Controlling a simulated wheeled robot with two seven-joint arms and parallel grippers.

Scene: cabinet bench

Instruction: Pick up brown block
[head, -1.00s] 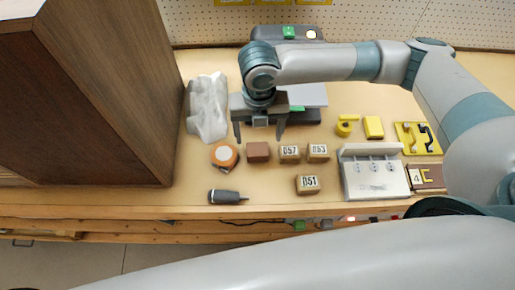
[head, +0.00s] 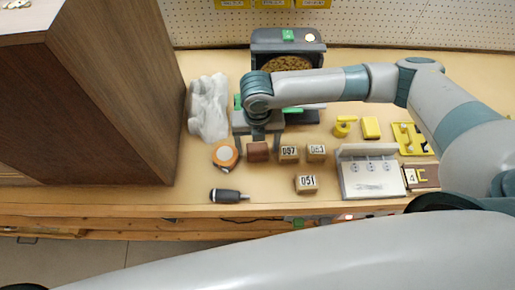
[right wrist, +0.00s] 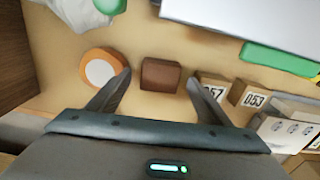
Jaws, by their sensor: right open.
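The brown block (head: 257,152) sits on the bench between the orange-and-white round thing and the block marked 057. In the right wrist view the brown block (right wrist: 160,75) lies between and just beyond the open fingertips. My right gripper (head: 257,145) is open and empty, pointing down above the brown block with a finger to either side. It also shows in the right wrist view (right wrist: 160,85). I cannot tell its exact height above the bench. My left gripper is not in view.
The orange round thing (head: 225,155) is close on the left, and block 057 (head: 289,153) is close on the right. Blocks 053 (head: 316,152) and 051 (head: 306,184) stand nearby. A dark-handled tool (head: 229,196) lies in front. A tall brown cabinet (head: 110,90) stands at left.

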